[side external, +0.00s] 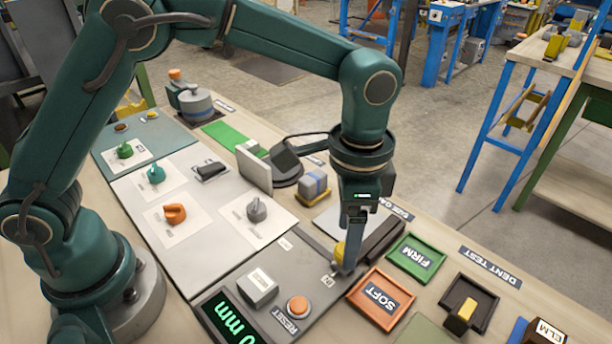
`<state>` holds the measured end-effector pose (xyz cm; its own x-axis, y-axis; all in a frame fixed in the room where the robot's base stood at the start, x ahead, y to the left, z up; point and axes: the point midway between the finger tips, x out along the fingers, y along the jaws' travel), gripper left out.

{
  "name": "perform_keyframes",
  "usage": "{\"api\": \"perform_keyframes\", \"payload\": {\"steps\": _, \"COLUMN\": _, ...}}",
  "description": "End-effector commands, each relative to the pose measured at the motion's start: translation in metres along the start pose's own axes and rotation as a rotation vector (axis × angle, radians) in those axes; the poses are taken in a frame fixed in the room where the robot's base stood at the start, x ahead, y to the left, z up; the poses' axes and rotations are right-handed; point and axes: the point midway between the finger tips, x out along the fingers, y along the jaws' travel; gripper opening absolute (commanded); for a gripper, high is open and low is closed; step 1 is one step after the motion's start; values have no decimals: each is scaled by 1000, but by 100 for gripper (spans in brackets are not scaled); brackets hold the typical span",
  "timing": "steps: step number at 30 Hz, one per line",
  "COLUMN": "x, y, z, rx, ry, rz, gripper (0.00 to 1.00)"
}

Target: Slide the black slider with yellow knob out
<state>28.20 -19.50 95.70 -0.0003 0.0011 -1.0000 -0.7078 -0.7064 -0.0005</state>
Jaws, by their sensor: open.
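The yellow knob (339,252) shows just left of my gripper's fingers, partly hidden behind them. A long dark bar (386,238), which looks like the black slider or its housing, runs from the fingers toward the upper right. My gripper (347,262) points down at the knob and is open. The fingers overlap the knob in this view, and I cannot tell whether they touch it.
In front are a green FIRM tray (416,258), an orange SOFT tray (362,304) and a dark tray (486,290) with a yellow-topped block. An orange reset button (298,306) and a green-lit display (236,318) lie at the lower left. Knob panels stand further left.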

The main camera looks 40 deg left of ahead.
Motion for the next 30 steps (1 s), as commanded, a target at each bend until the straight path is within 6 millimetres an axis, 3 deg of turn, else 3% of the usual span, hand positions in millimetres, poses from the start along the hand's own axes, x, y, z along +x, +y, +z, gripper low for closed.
{"api": "perform_keyframes", "payload": {"steps": 6, "x": 20, "y": 0, "z": 0, "rx": -1, "ry": -1, "rz": 0, "gripper": 71}}
{"api": "perform_keyframes", "payload": {"steps": 14, "x": 22, "y": 0, "z": 0, "rx": -2, "ry": 1, "rz": -1, "gripper": 71}}
{"api": "perform_keyframes", "payload": {"steps": 16, "x": 21, "y": 0, "z": 0, "rx": -2, "ry": 1, "rz": -1, "gripper": 52}}
{"api": "perform_keyframes", "payload": {"steps": 20, "x": 21, "y": 0, "z": 0, "rx": -2, "ry": 1, "rz": -1, "gripper": 2}}
{"api": "perform_keyframes", "payload": {"steps": 30, "x": 21, "y": 0, "z": 0, "rx": -2, "ry": 1, "rz": -1, "gripper": 0}}
